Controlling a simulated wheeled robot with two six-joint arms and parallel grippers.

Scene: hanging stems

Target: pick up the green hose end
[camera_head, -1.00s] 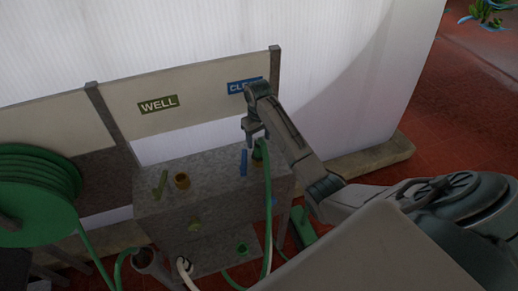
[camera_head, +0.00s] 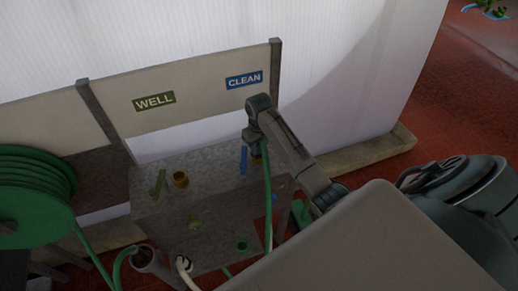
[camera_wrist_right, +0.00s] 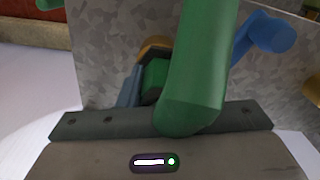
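A green hose (camera_head: 267,195) rises in the head view to its upper end beside my right gripper (camera_head: 256,142). It is at the right front of the grey metal box, below the blue CLEAN sign. In the right wrist view the hose (camera_wrist_right: 197,70) fills the middle, close in front of the gripper's flat bar. A dark green end piece (camera_wrist_right: 155,77) shows behind it, in front of a brass fitting (camera_wrist_right: 154,48). I cannot tell whether it is joined to the fitting. My right fingertips are hidden, so their opening does not show. My left gripper is out of view.
The grey box (camera_head: 210,185) carries a brass fitting (camera_head: 180,179) and green lever (camera_head: 158,184) on the left, and a blue lever (camera_head: 243,160) on the right. A green hose reel (camera_head: 35,195) stands at left. A white hose tip (camera_head: 183,263) sits low in front.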

